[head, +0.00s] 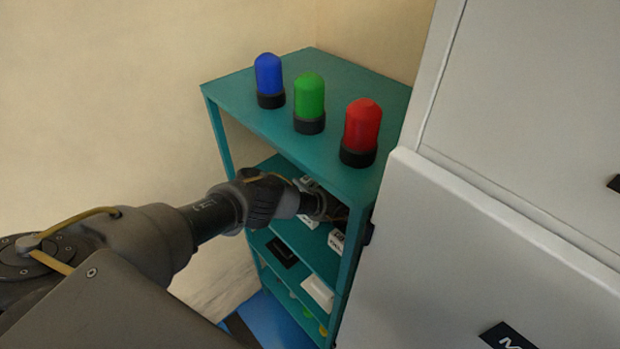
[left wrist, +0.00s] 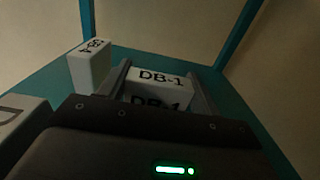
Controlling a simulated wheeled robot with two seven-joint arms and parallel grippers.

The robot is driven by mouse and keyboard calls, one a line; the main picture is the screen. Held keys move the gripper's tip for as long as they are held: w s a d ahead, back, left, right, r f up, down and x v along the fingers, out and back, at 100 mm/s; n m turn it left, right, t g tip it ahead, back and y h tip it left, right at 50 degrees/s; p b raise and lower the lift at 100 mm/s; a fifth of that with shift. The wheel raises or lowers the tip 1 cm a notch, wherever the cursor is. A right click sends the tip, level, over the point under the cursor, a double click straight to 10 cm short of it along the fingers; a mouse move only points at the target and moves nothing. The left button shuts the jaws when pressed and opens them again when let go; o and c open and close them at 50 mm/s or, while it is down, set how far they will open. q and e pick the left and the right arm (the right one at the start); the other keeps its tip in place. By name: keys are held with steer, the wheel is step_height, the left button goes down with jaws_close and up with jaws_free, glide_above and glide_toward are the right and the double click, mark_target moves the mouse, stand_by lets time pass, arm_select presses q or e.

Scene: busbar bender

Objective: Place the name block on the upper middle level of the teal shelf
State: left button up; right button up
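The name block is white with black "DB-1" lettering and shows in the left wrist view (left wrist: 160,82). My left gripper (left wrist: 160,90) has one finger close along each side of it and appears shut on it. In the head view, my left gripper (head: 330,208) reaches into the compartment below the top of the teal shelf (head: 235,108). Its fingertips and the held block are mostly hidden there. Whether the block touches the shelf board is unclear. My right gripper is not in view.
A white lettered block (left wrist: 90,65) stands left of the held block, and another (left wrist: 20,120) is nearer. Blue (head: 268,75), green (head: 309,97) and red (head: 361,127) lamps stand on the shelf top. A grey cabinet (head: 480,240) borders the shelf's right side. Lower levels hold small items.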

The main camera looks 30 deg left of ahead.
arm_select(q)
steer(key=o, duration=0.5)
steer(key=shift+d, duration=0.1)
steer(key=shift+r+p, duration=0.25)
steer(key=shift+p, duration=0.05)
steer(key=p+v, duration=0.3)
steer(key=v, duration=0.3)
steer(key=shift+s+d, duration=0.1)
steer(key=shift+d, duration=0.1)
steer(key=shift+s+d+f, duration=0.1)
steer(key=shift+s+d, duration=0.05)
steer(key=shift+d, duration=0.35)
steer(key=shift+f, duration=0.1)
